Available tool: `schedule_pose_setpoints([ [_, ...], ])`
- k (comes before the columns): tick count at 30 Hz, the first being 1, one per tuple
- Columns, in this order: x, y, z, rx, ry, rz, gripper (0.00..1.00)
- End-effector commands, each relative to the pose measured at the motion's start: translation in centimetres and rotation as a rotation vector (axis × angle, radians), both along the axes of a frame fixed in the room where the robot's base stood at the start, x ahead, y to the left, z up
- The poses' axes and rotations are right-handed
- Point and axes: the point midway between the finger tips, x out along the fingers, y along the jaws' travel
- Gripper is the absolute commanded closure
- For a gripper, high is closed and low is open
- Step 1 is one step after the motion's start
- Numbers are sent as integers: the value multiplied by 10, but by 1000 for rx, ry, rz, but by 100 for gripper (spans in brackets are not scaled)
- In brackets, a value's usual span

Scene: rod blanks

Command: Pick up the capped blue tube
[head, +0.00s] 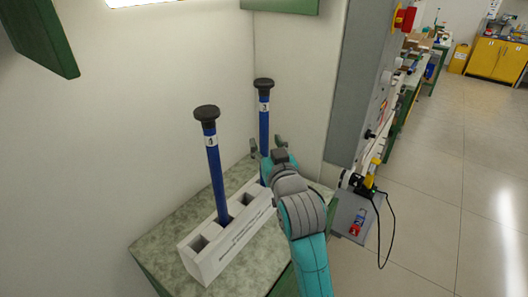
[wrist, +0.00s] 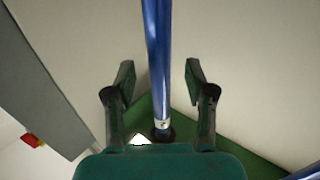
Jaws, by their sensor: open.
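Two blue tubes with black caps stand upright in a white block (head: 205,262) with square holes. The nearer tube (head: 216,178) leans slightly and has a white number label below its cap. The farther tube (head: 264,125) also has a numbered label. My gripper (head: 267,146) is open at the farther tube, with a finger on either side of it in the picture. In the wrist view the tube (wrist: 158,55) runs between the spread fingers of my gripper (wrist: 159,80), with gaps on both sides. The farther tube's lower part is partly hidden by my gripper.
The block stands on a speckled green bench top (head: 160,240) in a corner between pale walls. A grey panel (head: 352,85) stands to the right. A power tool with a black cable (head: 388,235) is beside the bench. Open floor lies at the right.

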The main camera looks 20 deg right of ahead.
Motion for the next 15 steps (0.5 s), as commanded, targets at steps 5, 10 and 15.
schedule_pose_setpoints([
  [5, 22, -2, -1, 1, -1, 1, 45],
  [10, 28, -2, 0, 1, -2, 1, 45],
  [15, 27, -2, 0, 0, -1, 1, 50],
])
